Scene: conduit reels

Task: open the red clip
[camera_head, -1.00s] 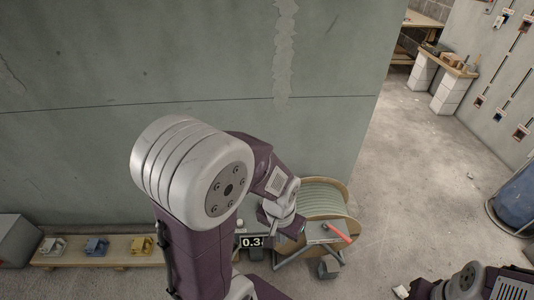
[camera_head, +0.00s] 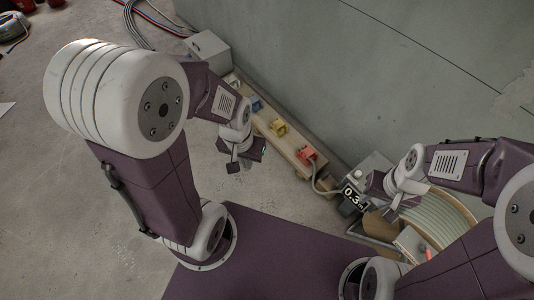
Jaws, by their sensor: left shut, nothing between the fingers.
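The red clip (camera_head: 306,154) sits on a low wooden plank (camera_head: 287,144) against the wall in the head view. It is the nearest in a row of clips, with a grey cable running from it toward the display. I cannot tell whether its lever is up or down. My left gripper (camera_head: 233,167) is shut and empty. It shows to the left of the red clip, apart from it. My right gripper (camera_head: 375,190) shows to the right of the clip, by the display; its fingers are too unclear to tell open from shut.
A yellow clip (camera_head: 278,127), a blue clip (camera_head: 256,103) and a pale clip (camera_head: 233,80) share the plank. A grey box (camera_head: 207,50) stands at its far end. The display (camera_head: 353,197) reads 0.3 beside a cable reel (camera_head: 447,214).

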